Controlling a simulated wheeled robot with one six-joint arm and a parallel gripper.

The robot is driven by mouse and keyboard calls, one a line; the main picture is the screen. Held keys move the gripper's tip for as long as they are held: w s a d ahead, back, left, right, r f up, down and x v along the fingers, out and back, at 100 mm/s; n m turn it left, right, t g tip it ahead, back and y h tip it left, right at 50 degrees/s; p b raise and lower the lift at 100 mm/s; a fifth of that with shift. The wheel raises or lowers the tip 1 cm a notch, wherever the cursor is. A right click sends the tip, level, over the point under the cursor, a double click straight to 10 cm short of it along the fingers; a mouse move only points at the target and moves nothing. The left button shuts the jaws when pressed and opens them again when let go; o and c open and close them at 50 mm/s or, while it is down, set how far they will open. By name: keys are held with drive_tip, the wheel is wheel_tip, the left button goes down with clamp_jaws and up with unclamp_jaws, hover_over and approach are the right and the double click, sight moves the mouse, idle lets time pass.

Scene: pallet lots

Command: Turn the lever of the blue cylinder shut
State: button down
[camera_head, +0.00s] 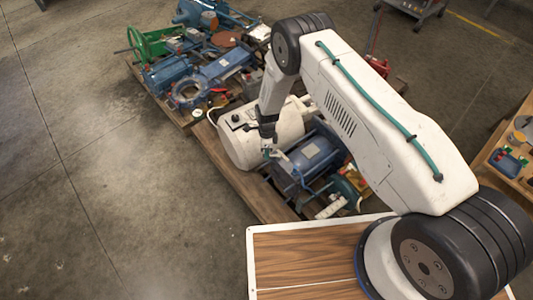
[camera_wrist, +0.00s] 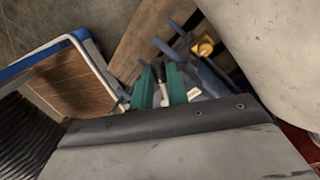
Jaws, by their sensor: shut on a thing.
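The blue cylinder (camera_head: 312,153) lies on its side on the wooden pallet, right of a white tank. In the wrist view my gripper's two green fingers (camera_wrist: 160,88) are closed about a narrow dark, grey-ended piece (camera_wrist: 160,73), which appears to be the lever. Its pivot is hidden, so its exact angle cannot be told. Blue metal (camera_wrist: 213,80) shows just beyond the fingers, with a yellow fitting (camera_wrist: 203,47) beside it.
The white tank (camera_head: 250,138) stands close to my gripper and also fills the right of the wrist view (camera_wrist: 280,45). Blue machine parts and a green wheel (camera_head: 150,45) crowd the far pallet. A workbench (camera_head: 515,150) is at the right. The floor at left is clear.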

drive_tip(key=shift+w+d+m, duration=0.1)
drive_tip(key=shift+w+m, duration=0.05)
drive_tip(key=shift+m, duration=0.15)
drive_tip(key=c, duration=1.4)
unclamp_jaws()
drive_tip(key=shift+o, duration=0.2)
drive_tip(key=v, duration=0.7)
drive_tip(key=shift+r, duration=0.45)
